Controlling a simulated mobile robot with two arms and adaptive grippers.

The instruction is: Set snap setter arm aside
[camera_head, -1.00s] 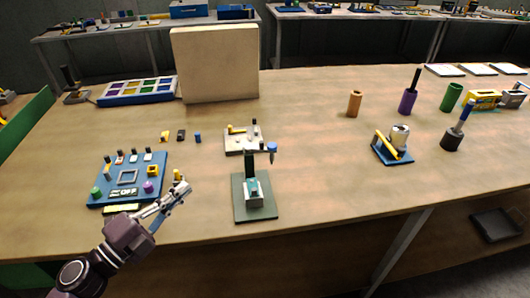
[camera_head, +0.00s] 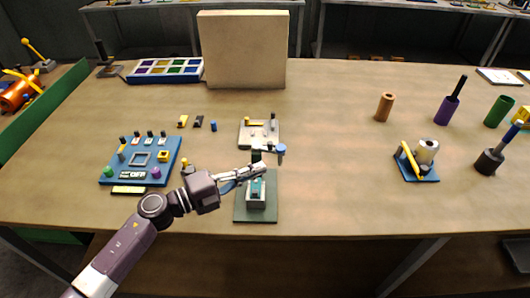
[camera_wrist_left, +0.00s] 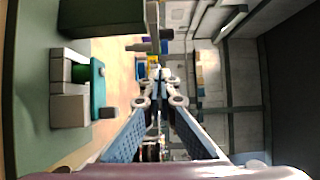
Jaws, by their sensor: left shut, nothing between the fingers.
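The snap setter has a dark green base plate (camera_head: 243,208), a pale block with a teal top (camera_head: 256,194), a dark upright column behind the block, and an arm ending in a blue knob (camera_head: 280,150). My left gripper (camera_head: 262,168) comes in from the left, shut and empty, with its tips in front of the column and above the block. It partly hides the column and arm; contact cannot be told. In the left wrist view the shut fingers (camera_wrist_left: 160,82) point away from the camera, with the block (camera_wrist_left: 70,108) to their left. My right gripper is not in view.
A grey plate with small parts (camera_head: 252,139) lies just behind the setter. A blue board with tools (camera_head: 127,153) lies to the left. A blue stand with a yellow lever (camera_head: 417,174) and several cups stand to the right.

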